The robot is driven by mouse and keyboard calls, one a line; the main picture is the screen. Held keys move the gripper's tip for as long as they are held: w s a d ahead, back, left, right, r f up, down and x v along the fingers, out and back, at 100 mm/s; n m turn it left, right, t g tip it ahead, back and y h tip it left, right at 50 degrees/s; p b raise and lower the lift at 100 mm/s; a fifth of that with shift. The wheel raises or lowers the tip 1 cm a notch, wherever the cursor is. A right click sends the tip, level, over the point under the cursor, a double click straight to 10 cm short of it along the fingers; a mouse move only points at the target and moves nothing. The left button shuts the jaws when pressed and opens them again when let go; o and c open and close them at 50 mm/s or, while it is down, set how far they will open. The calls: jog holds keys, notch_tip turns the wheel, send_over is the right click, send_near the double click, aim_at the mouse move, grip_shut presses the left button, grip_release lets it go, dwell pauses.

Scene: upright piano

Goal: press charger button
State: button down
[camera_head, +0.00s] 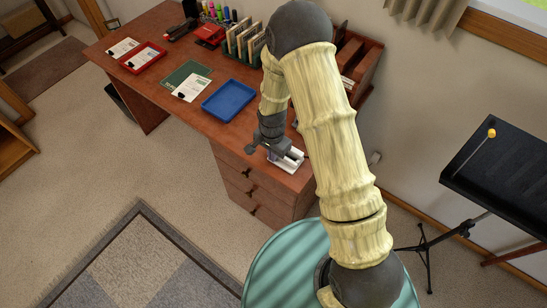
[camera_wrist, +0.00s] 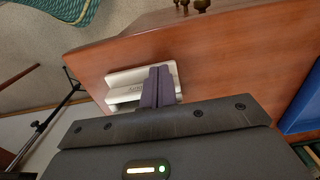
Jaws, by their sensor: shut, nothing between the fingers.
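The charger (camera_head: 290,160) is a small white device on the near right corner of the wooden desk. In the wrist view the charger (camera_wrist: 124,84) is a pale block with a raised part, partly hidden behind my fingers. My gripper (camera_head: 268,152) is shut and empty, pointing down at the charger's side. In the wrist view the fingers of my gripper (camera_wrist: 160,74) are together and overlap the charger's right part. I cannot tell whether they touch it. The button itself is not clearly visible.
A blue tray (camera_head: 228,101) lies on the desk (camera_head: 160,62) left of my gripper. Cards, a red tray (camera_head: 143,57) and an upright rack (camera_head: 243,44) stand farther back. A black music stand (camera_head: 500,180) is at the right. Open carpet lies in front of the desk.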

dwell(0.3)
notch_tip(320, 180, up, 8)
jog(key=p, duration=0.6)
dwell(0.5)
dwell(0.4)
jog(key=s+d+r+n+t, duration=0.1)
jog(key=s+d+r+n, duration=0.1)
jog(key=s+d+r, duration=0.2)
jog(key=s+d+r+n, duration=0.3)
jog(key=s+d+r, duration=0.1)
jog(key=r, duration=0.6)
jog(key=s+d+r+n+t, duration=0.1)
jog(key=s+d+r+n, duration=0.1)
jog(key=s+d+r, duration=0.2)
notch_tip(320, 180, up, 3)
jog(key=shift+s+d+r+n+t, duration=0.1)
jog(key=shift+s+d+n+t, duration=0.2)
jog(key=shift+d, duration=0.5)
